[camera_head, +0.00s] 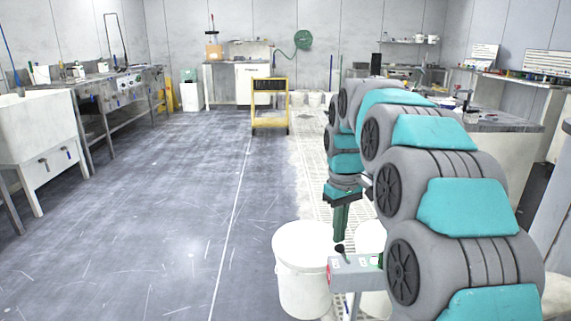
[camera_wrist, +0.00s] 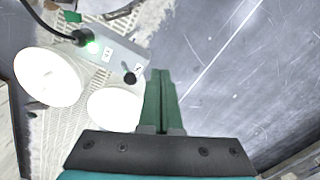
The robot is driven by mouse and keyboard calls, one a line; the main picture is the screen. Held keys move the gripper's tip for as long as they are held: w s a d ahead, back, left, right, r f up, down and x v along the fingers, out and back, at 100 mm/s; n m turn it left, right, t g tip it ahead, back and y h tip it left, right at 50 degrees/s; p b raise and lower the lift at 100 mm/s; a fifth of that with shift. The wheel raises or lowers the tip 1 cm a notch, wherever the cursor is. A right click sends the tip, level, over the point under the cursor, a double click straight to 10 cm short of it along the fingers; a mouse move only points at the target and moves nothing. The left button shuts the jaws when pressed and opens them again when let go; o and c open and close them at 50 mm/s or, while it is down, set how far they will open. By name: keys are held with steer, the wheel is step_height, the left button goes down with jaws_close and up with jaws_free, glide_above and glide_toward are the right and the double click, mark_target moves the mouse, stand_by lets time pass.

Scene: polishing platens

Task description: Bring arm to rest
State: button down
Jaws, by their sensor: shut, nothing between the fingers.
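My arm, grey and teal, arches across the right side of the head view. My gripper (camera_head: 340,236) hangs at its end, with green fingers pointing down above a small grey control box (camera_head: 350,268). In the wrist view my gripper (camera_wrist: 163,75) has its two green fingers pressed together, with nothing between them. The control box (camera_wrist: 108,50) shows beyond the fingertips to the left, with a black knob and a green light. I cannot tell whether the fingertips touch the box; they look apart from it in the wrist view.
A white bucket (camera_head: 302,275) stands beside the box, and another is partly hidden behind it. A yellow cart (camera_head: 269,105) stands farther back. A white sink (camera_head: 40,130) and a workbench (camera_head: 115,85) line the left wall. The grey floor (camera_head: 150,210) at left and centre is clear.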

steer(key=s+f+m, duration=0.2)
steer(key=s+f, duration=0.3)
steer(key=s, duration=1.3)
steer(key=s+f+m+g, duration=0.1)
steer(key=s+f+m, duration=0.2)
steer(key=s, duration=1.5)
steer(key=shift+s+d+f, duration=0.2)
steer(key=shift+s+f, duration=0.05)
steer(key=shift+f, duration=0.65)
